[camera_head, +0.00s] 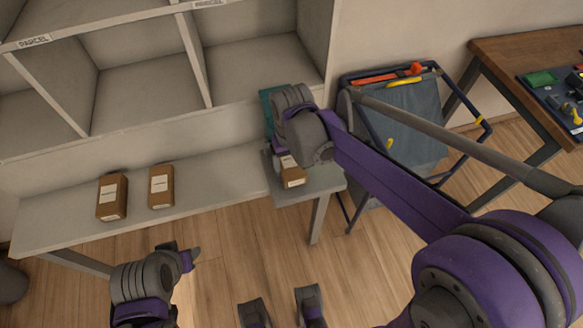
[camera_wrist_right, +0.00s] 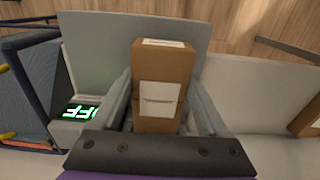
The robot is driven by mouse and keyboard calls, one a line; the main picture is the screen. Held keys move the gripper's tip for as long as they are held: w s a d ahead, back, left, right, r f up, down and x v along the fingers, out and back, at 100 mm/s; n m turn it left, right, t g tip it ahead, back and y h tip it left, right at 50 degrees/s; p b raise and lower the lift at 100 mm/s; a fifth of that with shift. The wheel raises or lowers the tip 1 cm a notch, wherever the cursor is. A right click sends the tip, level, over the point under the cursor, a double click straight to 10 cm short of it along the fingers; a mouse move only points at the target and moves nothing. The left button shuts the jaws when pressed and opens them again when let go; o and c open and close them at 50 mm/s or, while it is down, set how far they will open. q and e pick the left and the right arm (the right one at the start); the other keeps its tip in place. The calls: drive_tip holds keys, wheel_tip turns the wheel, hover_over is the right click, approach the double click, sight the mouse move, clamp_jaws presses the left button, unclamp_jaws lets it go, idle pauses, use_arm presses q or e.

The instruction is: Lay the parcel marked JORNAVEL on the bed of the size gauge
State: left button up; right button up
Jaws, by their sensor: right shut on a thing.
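My right gripper (camera_wrist_right: 160,103) is shut on a brown parcel (camera_wrist_right: 162,80), with one finger on each side of it. In the head view this parcel (camera_head: 292,172) shows below my right wrist, over the grey plate of the size gauge (camera_head: 315,183). The plate also shows behind the parcel in the wrist view (camera_wrist_right: 105,45). I cannot tell whether the parcel touches it. The label is too small to read.
Two other brown parcels, one (camera_head: 112,197) left of the other (camera_head: 161,187), stand on the grey bench (camera_head: 215,180). Empty pigeonholes (camera_head: 150,85) rise behind. A blue cart (camera_head: 410,130) and a wooden table (camera_head: 530,50) stand to the right. Bench between parcels and gauge is clear.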

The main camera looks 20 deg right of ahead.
sight(291, 165)
drive_tip(key=shift+f, duration=0.8)
drive_tip(key=shift+f, duration=0.1)
drive_tip(key=o, duration=1.3)
drive_tip(key=shift+f, duration=0.1)
drive_tip(key=shift+c, duration=0.2)
wheel_tip(291, 165, up, 12)
drive_tip(key=shift+r+p, duration=0.2)
drive_tip(key=shift+p, duration=0.5)
drive_tip(key=s+d+f+t, duration=0.2)
drive_tip(key=s+d+f, duration=0.1)
drive_tip(key=s+f, duration=0.2)
drive_tip(key=s+d+f+t, duration=0.3)
drive_tip(key=s+f, duration=0.2)
drive_tip(key=s, duration=0.5)
drive_tip(key=shift+s+d, duration=0.3)
